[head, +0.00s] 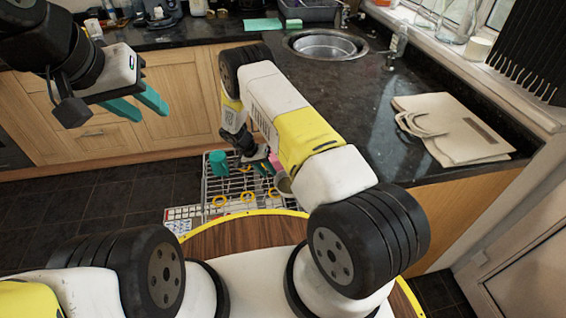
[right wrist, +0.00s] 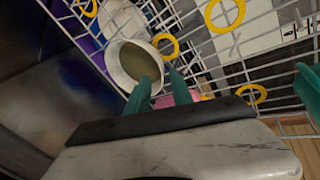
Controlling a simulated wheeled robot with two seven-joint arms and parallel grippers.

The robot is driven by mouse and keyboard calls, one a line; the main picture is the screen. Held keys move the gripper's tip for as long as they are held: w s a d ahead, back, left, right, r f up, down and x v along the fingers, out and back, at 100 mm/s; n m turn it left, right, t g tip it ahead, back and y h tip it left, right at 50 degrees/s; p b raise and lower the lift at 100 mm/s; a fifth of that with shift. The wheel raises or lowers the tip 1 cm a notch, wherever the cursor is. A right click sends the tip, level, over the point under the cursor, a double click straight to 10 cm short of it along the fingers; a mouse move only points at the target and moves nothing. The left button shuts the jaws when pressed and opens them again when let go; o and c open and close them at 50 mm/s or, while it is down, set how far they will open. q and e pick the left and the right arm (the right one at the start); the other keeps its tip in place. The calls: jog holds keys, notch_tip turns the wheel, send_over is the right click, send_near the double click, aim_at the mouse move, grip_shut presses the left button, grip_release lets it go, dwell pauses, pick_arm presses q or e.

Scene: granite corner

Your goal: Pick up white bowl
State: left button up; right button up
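The white bowl (right wrist: 112,62) lies tilted in the white wire rack, its opening facing the right wrist camera. In the head view the bowl (head: 284,184) shows small beside my right gripper (head: 268,167). In the right wrist view my right gripper (right wrist: 158,76) has its teal fingers apart. One finger overlaps the bowl's opening and the other is just outside the rim, with the rim between them. I cannot tell whether they touch it. My left gripper (head: 153,112) is open and empty, raised in front of the wooden cabinets.
The wire rack (head: 207,187) has yellow rings (head: 247,197), a teal cup (head: 218,160) and a pink item (right wrist: 183,97) near the bowl. The dark counter (head: 365,140) with a sink (head: 325,45) stands at the right. Open floor (head: 80,200) lies at the left.

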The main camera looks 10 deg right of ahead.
aim_at(275, 180)
jog(key=x, duration=0.8)
jog(key=shift+d, duration=0.1)
jog(key=shift+c, duration=0.5)
grip_shut()
